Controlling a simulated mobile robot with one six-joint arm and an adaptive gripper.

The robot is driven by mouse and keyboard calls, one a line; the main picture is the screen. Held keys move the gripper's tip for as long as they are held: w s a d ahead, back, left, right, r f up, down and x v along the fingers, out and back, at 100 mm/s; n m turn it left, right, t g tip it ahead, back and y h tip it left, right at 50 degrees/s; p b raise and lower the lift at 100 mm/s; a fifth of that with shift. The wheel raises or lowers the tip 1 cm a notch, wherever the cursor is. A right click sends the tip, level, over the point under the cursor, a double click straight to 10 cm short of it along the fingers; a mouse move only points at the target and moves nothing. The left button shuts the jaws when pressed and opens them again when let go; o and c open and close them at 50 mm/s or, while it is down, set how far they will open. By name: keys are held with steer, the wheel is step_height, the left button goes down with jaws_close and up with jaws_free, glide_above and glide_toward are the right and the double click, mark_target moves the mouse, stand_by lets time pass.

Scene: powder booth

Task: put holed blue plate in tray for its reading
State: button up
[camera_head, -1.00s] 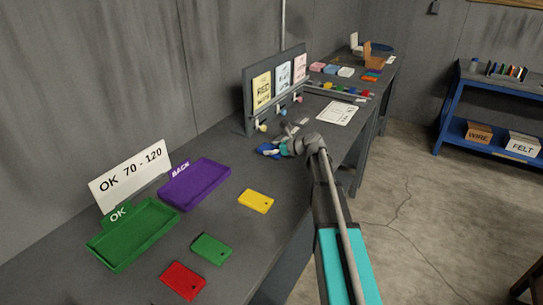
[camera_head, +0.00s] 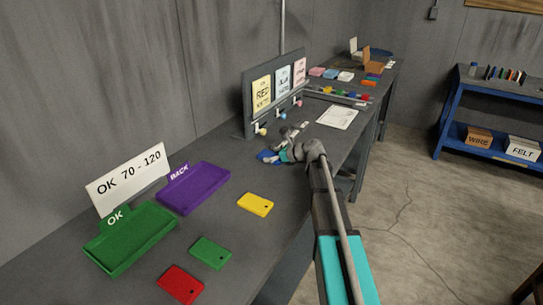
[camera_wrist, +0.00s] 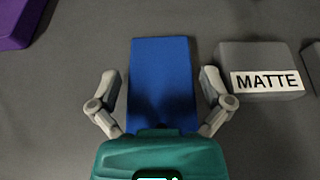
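The blue plate (camera_wrist: 161,75) lies flat on the bench between the two fingers of my gripper (camera_wrist: 160,84) in the wrist view. The fingers are open, with a gap on each side of the plate. In the head view, part of the blue plate (camera_head: 266,156) shows beside my gripper (camera_head: 284,148). The green tray (camera_head: 150,252) marked OK and the purple tray (camera_head: 213,196) marked BACK stand at the left. Behind them is a sign (camera_head: 128,177) reading OK 70 - 120.
A yellow plate (camera_head: 255,204), green plate (camera_head: 210,252) and red plate (camera_head: 180,284) lie in front of the trays. A grey block marked MATTE (camera_wrist: 262,58) is right of the blue plate. A card board (camera_head: 262,112) stands behind my gripper. Bench between gripper and trays looks clear.

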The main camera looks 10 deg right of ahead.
steer(key=shift+r, duration=0.2)
steer(key=p+v, duration=0.4)
steer(key=v, duration=0.6)
steer(key=shift+s+d+r, duration=0.1)
steer(key=shift+s+r, duration=0.05)
steer(key=shift+s, duration=0.05)
steer(key=shift+p+v, duration=0.45)
steer(key=shift+v, duration=0.3)
steer(key=shift+d, duration=0.1)
steer(key=r+p, duration=0.1)
steer(key=p, duration=0.1)
steer(key=a+r+g+h+p, duration=0.1)
steer(key=p, duration=0.1)
steer(key=shift+w+g+p, duration=0.3)
steer(key=shift+w+p, duration=0.05)
steer(key=shift+w, duration=0.05)
steer(key=r+g+h+p, duration=0.1)
steer(key=p, duration=0.2)
steer(key=w+r+g+h+p, duration=0.1)
steer(key=r+p, duration=0.1)
steer(key=p, duration=0.2)
steer(key=a+r+g+h+p, duration=0.1)
steer(key=r+h+p, duration=0.1)
steer(key=p, duration=0.2)
steer(key=shift+w+a+r, duration=0.1)
steer(key=shift+w+r, duration=0.05)
steer(key=shift+w, duration=0.05)
